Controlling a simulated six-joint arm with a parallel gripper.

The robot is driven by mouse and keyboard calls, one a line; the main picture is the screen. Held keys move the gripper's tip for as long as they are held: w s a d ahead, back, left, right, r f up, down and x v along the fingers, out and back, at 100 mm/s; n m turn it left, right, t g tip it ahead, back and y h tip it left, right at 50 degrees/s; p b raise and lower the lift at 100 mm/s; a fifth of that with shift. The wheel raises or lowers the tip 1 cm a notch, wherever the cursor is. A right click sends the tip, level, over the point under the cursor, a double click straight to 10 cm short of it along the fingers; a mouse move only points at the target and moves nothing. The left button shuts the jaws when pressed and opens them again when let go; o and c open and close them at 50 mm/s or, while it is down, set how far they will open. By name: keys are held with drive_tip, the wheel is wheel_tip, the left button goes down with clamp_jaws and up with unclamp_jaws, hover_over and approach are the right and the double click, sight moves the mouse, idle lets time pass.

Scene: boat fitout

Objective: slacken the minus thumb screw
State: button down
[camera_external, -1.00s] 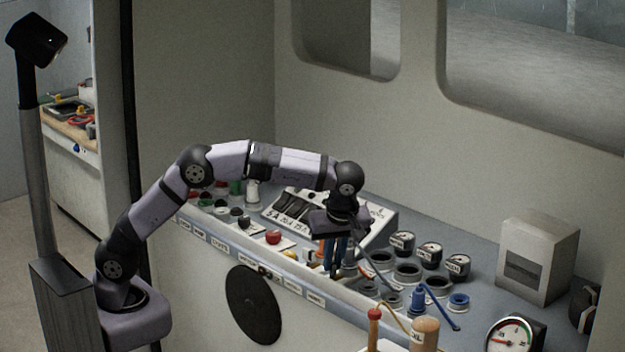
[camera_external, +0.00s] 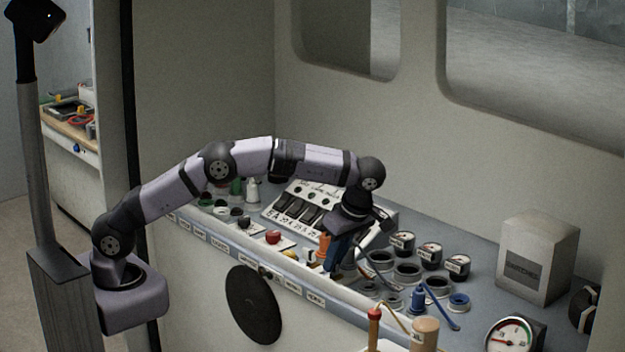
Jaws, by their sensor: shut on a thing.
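My gripper (camera_external: 334,268) points down and leans at the front strip of the grey console, in the right half of the arm's reach. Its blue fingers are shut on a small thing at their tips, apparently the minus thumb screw. The fingers hide the screw itself, and its marking cannot be read. An orange post (camera_external: 322,246) stands just left of the fingers. A grey upright part (camera_external: 349,264) is close on their right.
A sloped switch panel (camera_external: 300,208) stands behind the gripper. A red knob (camera_external: 273,237) is to the left. Several round gauges (camera_external: 429,253) and dark rings (camera_external: 407,272) are to the right. A pale box (camera_external: 537,258) stands farther right.

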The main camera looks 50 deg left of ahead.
drive_tip(key=c, duration=1.8)
unclamp_jaws()
drive_tip(key=shift+c, duration=0.2)
drive_tip(key=shift+d+r, duration=0.1)
drive_tip(key=p+v, duration=0.1)
drive_tip(key=v, duration=0.6)
